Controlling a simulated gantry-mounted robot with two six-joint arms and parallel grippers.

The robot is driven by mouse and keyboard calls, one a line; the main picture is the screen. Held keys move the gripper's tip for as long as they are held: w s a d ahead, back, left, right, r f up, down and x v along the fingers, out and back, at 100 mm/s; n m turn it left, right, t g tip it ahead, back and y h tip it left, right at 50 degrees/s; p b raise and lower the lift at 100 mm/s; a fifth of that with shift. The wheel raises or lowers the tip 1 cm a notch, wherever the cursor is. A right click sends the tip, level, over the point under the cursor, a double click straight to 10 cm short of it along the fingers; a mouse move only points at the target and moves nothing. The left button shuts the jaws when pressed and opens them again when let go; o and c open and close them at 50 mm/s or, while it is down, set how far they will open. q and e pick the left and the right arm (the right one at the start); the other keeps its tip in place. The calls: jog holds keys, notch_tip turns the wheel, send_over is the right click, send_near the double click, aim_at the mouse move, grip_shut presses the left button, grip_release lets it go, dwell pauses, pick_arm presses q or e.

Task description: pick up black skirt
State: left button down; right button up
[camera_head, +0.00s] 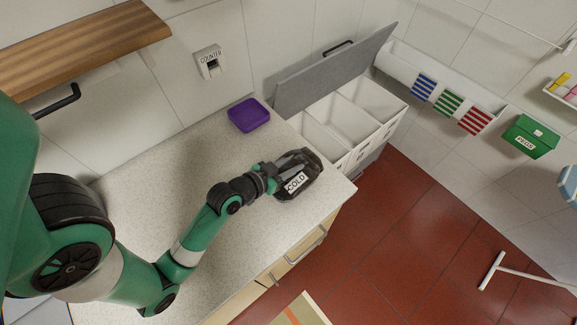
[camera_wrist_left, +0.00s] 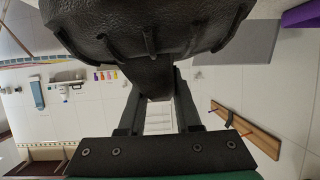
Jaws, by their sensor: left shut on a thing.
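In the left wrist view the black skirt (camera_wrist_left: 150,28) fills the top as a dark, textured, ribbed mass at the ends of the fingers (camera_wrist_left: 158,95). I cannot tell whether it touches the counter. My right gripper is in neither view.
The counter (camera_head: 180,155) is mostly bare. A purple container (camera_head: 249,115) stands near its back edge. A white divided bin (camera_head: 350,105) with a raised grey lid (camera_head: 335,72) is behind and right. Red tiled floor lies beyond the counter's front edge.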

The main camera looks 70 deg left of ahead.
pick_arm(q)
jog(key=w+d+r, duration=0.1)
jog(key=r, duration=0.1)
jog(key=w+d+r+p, duration=0.1)
jog(key=r, duration=0.1)
jog(key=w+d+r+p, duration=0.1)
jog(key=r, duration=0.1)
jog(key=shift+d, duration=0.25)
jog(key=w+d+r+m+t+h+p, duration=0.1)
jog(key=w+d+r+m+h+p, duration=0.2)
jog(key=w+d, duration=0.45)
jog(key=s+d+m+h, duration=0.1)
jog(key=s+d+h, duration=0.1)
jog(key=s+d, duration=0.5)
jog(key=shift+s+f+m, duration=0.3)
jog(key=shift+f+m, duration=0.1)
jog(key=shift+f, duration=0.05)
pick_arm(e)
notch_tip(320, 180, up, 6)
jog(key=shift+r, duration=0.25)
